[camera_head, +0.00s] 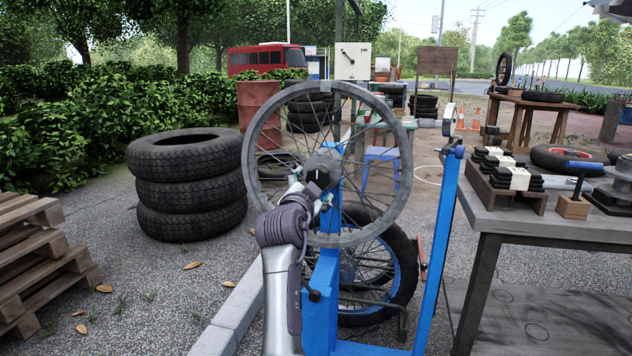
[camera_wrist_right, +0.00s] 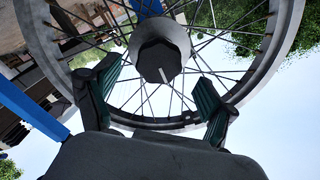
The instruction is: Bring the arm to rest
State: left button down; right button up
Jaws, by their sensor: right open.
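My right gripper (camera_head: 312,194) comes up from the bottom of the head view, in front of the hub of a spoked wheel rim. In the right wrist view the two green-padded fingers of this gripper (camera_wrist_right: 158,80) are spread apart and hold nothing. The dark hub nut (camera_wrist_right: 160,60) shows between and beyond the fingertips; I cannot tell how far off it is. The wheel rim (camera_head: 249,150) stands upright on a blue stand (camera_head: 319,290) and shows no tyre. My left gripper is not in view.
A blue-wheeled tyre (camera_head: 398,290) stands behind the stand. A workbench (camera_head: 500,222) with black blocks and tools is at the right. Stacked tyres (camera_head: 190,190) and wooden pallets (camera_head: 30,265) stand at the left, with open pavement between them and the kerb (camera_head: 232,318).

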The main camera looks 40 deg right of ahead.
jog(key=shift+v, duration=0.8)
